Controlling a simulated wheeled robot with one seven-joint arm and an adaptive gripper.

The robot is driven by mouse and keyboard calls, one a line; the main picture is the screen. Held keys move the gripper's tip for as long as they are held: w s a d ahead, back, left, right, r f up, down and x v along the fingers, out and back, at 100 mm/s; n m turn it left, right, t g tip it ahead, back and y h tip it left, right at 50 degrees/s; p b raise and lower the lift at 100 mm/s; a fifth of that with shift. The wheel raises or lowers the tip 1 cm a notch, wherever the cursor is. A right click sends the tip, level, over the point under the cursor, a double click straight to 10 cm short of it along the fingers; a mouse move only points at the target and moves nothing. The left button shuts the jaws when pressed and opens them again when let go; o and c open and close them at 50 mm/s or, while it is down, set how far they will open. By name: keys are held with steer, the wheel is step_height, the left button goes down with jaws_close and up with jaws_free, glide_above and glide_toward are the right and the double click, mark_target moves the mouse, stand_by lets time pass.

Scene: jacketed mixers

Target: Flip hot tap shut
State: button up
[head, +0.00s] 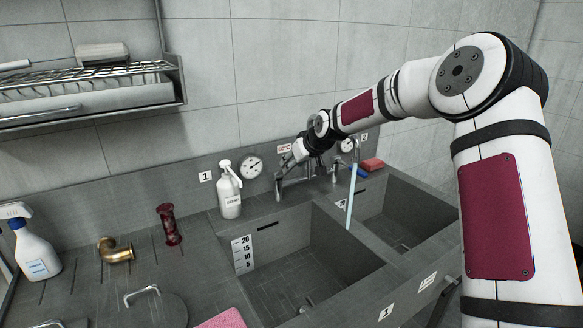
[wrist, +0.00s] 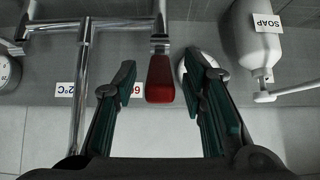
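The hot tap's red lever (wrist: 160,80) shows in the wrist view, in front of the partly hidden 60°C label (wrist: 137,90). My gripper (wrist: 162,72) is open, with one finger on each side of the lever and a visible gap on both sides. In the head view my gripper (head: 287,164) is at the wall taps above the left basin and hides the lever. A chrome spout (head: 278,190) hangs beside it. A pale water stream (head: 351,195) falls from the other spout near the basin divider.
A soap bottle (head: 229,192) and a round gauge (head: 251,167) stand left of my gripper. A chrome pipe (wrist: 82,85) runs close beside one finger in the wrist view. A brass elbow (head: 115,251), a dark red fitting (head: 169,226) and a spray bottle (head: 35,250) are on the left counter.

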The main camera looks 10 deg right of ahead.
steer(key=shift+x, duration=1.1)
jaws_close()
steer(key=shift+s+f, duration=0.1)
step_height(320, 180, down, 8)
steer(key=s+t+y+b, duration=0.1)
steer(key=s+t+y, duration=0.1)
steer(key=t, duration=0.5)
steer(key=shift+s+d+t+b, duration=0.25)
steer(key=shift+d+t+b, duration=0.1)
steer(key=shift+d, duration=0.15)
